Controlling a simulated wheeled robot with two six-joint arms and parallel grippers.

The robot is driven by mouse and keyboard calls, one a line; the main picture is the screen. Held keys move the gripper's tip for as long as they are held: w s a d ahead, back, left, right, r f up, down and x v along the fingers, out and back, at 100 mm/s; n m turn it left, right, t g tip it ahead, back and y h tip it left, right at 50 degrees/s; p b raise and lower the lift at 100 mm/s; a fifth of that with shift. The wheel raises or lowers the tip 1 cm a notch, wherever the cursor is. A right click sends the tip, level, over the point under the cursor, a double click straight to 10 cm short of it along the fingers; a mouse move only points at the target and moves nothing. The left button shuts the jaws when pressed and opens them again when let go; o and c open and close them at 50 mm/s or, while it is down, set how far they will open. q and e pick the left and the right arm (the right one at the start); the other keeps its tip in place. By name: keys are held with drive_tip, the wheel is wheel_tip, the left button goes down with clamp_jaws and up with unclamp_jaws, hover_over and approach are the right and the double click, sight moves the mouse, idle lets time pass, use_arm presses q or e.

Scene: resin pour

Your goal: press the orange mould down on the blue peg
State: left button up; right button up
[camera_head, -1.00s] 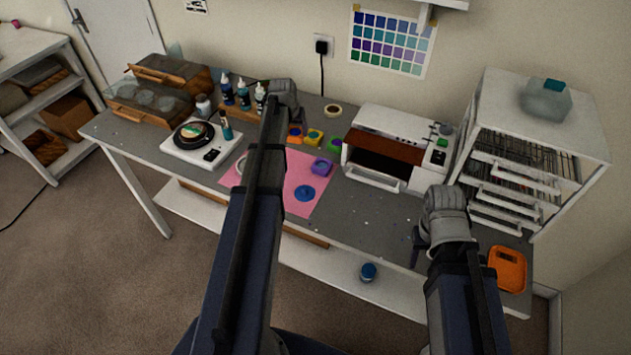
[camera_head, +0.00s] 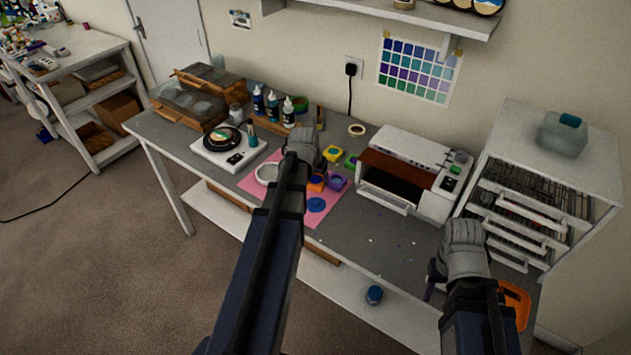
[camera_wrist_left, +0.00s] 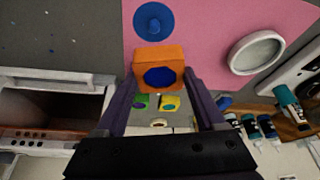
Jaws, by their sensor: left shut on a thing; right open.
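The orange mould (camera_wrist_left: 158,70), a square block with a blue round centre, is between the fingers of my left gripper (camera_wrist_left: 158,80), which is shut on it. In the head view the mould (camera_head: 316,184) shows just below my left gripper (camera_head: 313,172), partly hidden by it. The blue peg (camera_wrist_left: 153,20) stands on a round blue base on the pink mat, just beyond the mould and apart from it in the wrist view. In the head view its blue base (camera_head: 317,205) lies in front of the mould. My right gripper (camera_head: 433,277) is open and empty near the table's front right.
Yellow (camera_head: 333,153) and green (camera_head: 351,161) moulds stand behind. A white ring-shaped dish (camera_head: 266,173) lies left on the pink mat (camera_head: 298,212). A white machine (camera_head: 405,165) stands right; the grey table before it is mostly clear.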

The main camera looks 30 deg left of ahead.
sight(315, 201)
use_arm(q)
drive_tip(key=shift+s+d, duration=0.45)
drive_tip(key=shift+s, duration=0.3)
drive_tip(key=shift+w+f, duration=0.1)
drive_tip(key=shift+f, duration=0.1)
wheel_tip(315, 201, down, 6)
drive_tip(key=b, duration=0.6)
drive_tip(key=shift+r, duration=0.1)
drive_tip(key=shift+f+b, duration=0.7)
drive_tip(key=shift+b, duration=0.05)
idle(1.3)
drive_tip(key=shift+a+f+b, duration=0.1)
drive_tip(key=shift+f+b, duration=0.1)
drive_tip(key=shift+b, duration=0.1)
